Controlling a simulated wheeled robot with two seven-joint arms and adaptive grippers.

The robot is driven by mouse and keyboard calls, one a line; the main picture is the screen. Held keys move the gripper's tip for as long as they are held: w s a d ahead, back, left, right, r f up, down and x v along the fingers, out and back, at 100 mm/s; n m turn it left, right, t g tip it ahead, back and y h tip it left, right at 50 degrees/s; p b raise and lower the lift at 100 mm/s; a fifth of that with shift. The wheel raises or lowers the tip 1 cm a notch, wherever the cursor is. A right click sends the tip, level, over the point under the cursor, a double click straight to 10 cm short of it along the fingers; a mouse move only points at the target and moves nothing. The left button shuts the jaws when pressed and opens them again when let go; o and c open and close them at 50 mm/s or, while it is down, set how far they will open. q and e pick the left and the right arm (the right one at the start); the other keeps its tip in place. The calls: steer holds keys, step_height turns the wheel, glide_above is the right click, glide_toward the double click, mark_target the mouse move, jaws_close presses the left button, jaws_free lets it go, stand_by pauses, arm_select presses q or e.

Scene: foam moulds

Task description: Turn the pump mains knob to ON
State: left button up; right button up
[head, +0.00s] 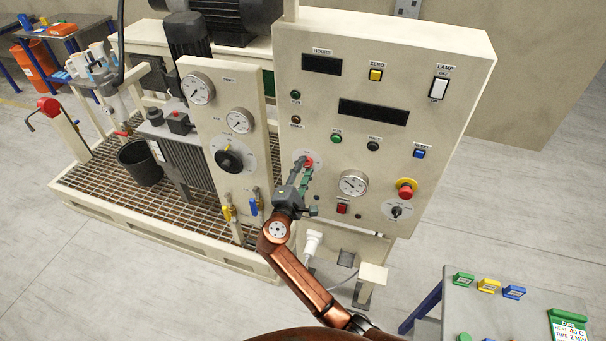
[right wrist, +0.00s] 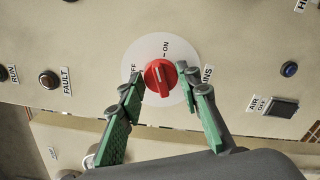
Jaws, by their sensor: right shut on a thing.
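The red pump mains knob (head: 309,162) sits on a pale round plate on the cream control panel (head: 440,70). In the right wrist view the knob (right wrist: 160,77) shows a short white mark, with OFF to its left, ON at its upper right and MAINS at right. I cannot tell exactly which label the mark points to. My right gripper (head: 302,174) reaches up to the knob from below. Its green-padded fingers (right wrist: 160,83) stand on both sides of the knob, shut on it. My left gripper is not in view.
A pressure gauge (head: 353,183), a red button (head: 342,208) and a red-and-yellow emergency stop (head: 405,188) are near the knob. A gauge panel (head: 210,115) stands to the left. A grey table (head: 500,310) with coloured blocks is at the lower right.

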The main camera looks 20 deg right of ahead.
steer(key=m+b, duration=0.2)
steer(key=shift+f+m, duration=0.3)
steer(key=shift+r+m+b, duration=0.1)
steer(key=shift+m+b, duration=0.9)
steer(key=shift+m, duration=0.2)
steer(key=o, duration=1.1)
steer(key=shift+r, duration=0.1)
